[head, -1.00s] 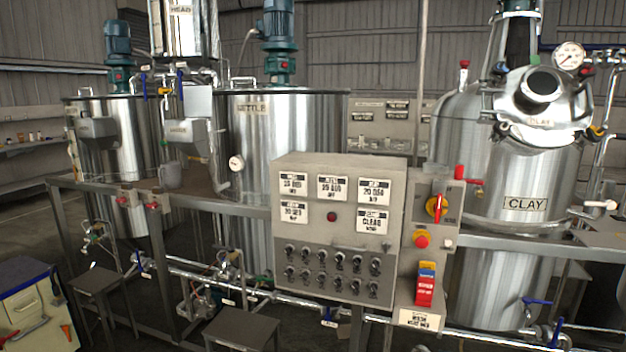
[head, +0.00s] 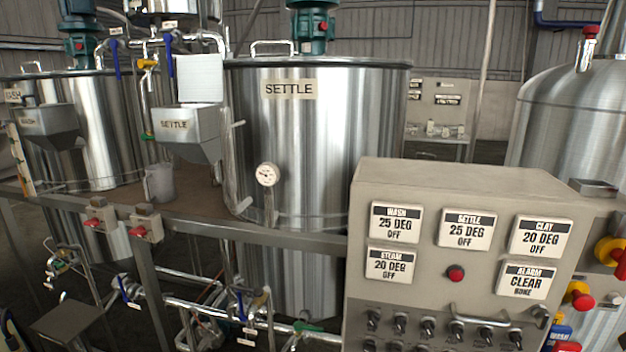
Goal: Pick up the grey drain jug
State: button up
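A grey jug (head: 159,182) stands upright on the brown deck between the two left tanks, just below and left of the hopper labelled SETTLE (head: 188,130). It is small in the head view, and nothing is seen holding it. My gripper is not in view, so I cannot see whether it is open or shut.
The SETTLE tank (head: 310,140) stands right of the jug, with a dial gauge (head: 267,175) on its front. A control panel (head: 455,255) fills the lower right. A metal rail (head: 250,232) and red-buttoned boxes (head: 146,226) edge the deck. Pipes and valves run below.

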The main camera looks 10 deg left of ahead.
aim_at(159, 177)
jog(key=i+j, duration=0.1)
jog(key=j, duration=0.45)
jog(key=i+j, duration=0.1)
jog(key=j, duration=0.5)
jog(key=i+j, duration=0.15)
jog(key=j, duration=0.4)
jog(key=i+j, duration=0.1)
jog(key=j, duration=0.45)
jog(key=i+j, duration=0.1)
jog(key=j, duration=0.5)
jog(key=i+j, duration=0.15)
jog(key=j, duration=0.2)
jog(key=i+j, duration=0.2)
jog(key=j, duration=0.15)
jog(key=i+j, duration=0.15)
jog(key=j, duration=0.2)
jog(key=i+j, duration=0.15)
jog(key=j, duration=0.15)
jog(key=i+j, duration=0.15)
jog(key=j, duration=0.2)
jog(key=i+j, duration=0.2)
jog(key=j, duration=0.15)
jog(key=z, duration=0.05)
